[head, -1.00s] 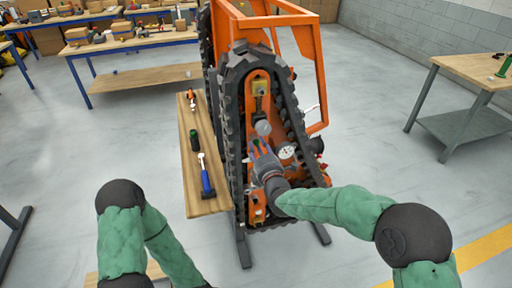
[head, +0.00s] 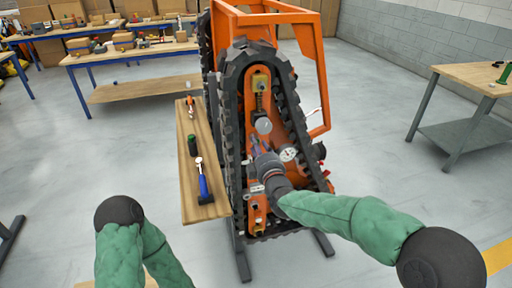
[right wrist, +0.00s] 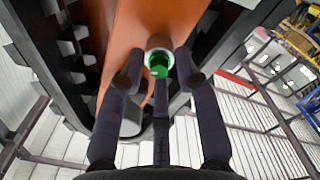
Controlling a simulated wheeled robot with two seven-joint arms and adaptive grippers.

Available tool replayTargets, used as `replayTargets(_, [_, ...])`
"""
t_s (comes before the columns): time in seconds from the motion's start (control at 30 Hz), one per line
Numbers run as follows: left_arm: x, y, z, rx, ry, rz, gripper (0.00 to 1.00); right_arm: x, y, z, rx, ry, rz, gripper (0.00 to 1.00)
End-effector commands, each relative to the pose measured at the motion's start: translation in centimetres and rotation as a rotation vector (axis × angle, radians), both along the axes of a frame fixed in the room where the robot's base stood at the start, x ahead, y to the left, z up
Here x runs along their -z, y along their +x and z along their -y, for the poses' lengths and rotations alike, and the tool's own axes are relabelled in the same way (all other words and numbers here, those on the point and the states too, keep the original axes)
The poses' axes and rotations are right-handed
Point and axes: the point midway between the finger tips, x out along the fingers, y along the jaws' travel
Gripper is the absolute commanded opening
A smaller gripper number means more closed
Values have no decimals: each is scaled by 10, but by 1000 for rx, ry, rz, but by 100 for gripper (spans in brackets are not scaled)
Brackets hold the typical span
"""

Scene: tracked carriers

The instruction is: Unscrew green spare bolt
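The green bolt (right wrist: 159,63) sits in a round pale metal collar (right wrist: 160,45) on the orange side plate of the tracked carrier (head: 262,90). In the head view I cannot make the bolt out behind my gripper. My right gripper (head: 257,147) is at the middle of the orange plate, inside the track loop. In the right wrist view its dark fingers (right wrist: 159,72) are apart, one on each side of the bolt, with gaps showing. I cannot tell whether either finger touches it. My left arm is at the lower left of the head view; its gripper is out of the picture.
A pressure gauge (head: 288,153) is close to the right gripper. A worktable (head: 470,75) stands at right.

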Motion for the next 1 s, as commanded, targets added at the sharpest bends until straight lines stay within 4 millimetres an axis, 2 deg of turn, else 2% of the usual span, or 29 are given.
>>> replayTargets(0.17, [13,0,0,0,0,1,50,1,0,0,0,111,-34,33])
replayTargets(0.57, [60,0,0,0,0,0,50,4,0,0,-1,609,-197,33])
replayTargets(0.73, [59,0,0,0,0,0,50,-1,0,0,0,768,-250,33])
replayTargets(1.0, [58,0,0,0,0,0,50,-1,0,0,-1,812,-264,33])
